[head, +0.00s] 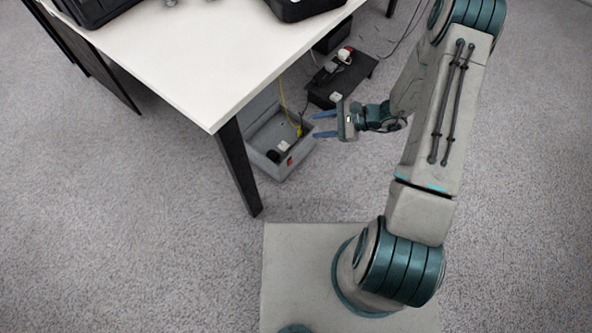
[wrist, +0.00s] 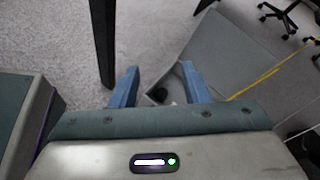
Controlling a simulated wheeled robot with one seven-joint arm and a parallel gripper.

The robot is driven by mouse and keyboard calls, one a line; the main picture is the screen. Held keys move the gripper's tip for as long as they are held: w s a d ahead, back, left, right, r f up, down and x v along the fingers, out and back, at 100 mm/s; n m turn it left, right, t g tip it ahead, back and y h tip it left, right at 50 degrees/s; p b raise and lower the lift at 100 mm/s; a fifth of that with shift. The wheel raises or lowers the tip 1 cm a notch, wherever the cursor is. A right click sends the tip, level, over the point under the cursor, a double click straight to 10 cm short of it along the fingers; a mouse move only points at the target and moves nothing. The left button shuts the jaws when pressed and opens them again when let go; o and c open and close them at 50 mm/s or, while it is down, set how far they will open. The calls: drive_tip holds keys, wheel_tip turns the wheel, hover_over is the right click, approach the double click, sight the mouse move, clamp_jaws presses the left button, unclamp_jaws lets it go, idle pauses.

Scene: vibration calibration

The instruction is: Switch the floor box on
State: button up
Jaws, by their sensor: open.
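The floor box (head: 264,166) is a grey open box on the carpet under the table's edge, with its lid raised. A small red switch (head: 290,161) sits on its front wall; its on or off position is too small to read. A black plug (head: 272,155) and a yellow cable (head: 284,98) are inside. My gripper (head: 323,124) is open and empty, to the right of the box and apparently above it, blue fingers pointing left. In the wrist view my gripper (wrist: 161,83) has part of the box and a dark plug (wrist: 158,94) between its fingers; the switch is not visible there.
A white table (head: 190,60) with a dark leg (head: 238,165) stands close left of the box. A black power strip unit (head: 342,78) with plugs lies behind the box. Loose cables run at the back.

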wheel_tip(320, 180, down, 16)
drive_tip(key=d+m+t+b, duration=0.1)
drive_tip(key=m+t+b, duration=0.2)
drive_tip(key=m+b, duration=0.15)
drive_tip(key=m+t+h+b, duration=0.2)
drive_tip(key=m+t+b, duration=0.2)
drive_tip(key=m, duration=0.2)
approach(291, 163)
drive_tip(key=b+x, duration=0.4)
drive_tip(key=x, duration=0.2)
drive_tip(key=shift+w, duration=0.1)
drive_tip(key=shift+w+a+f+b, duration=0.15)
drive_tip(key=shift+w+a+b, duration=0.2)
drive_tip(key=shift+a, duration=0.1)
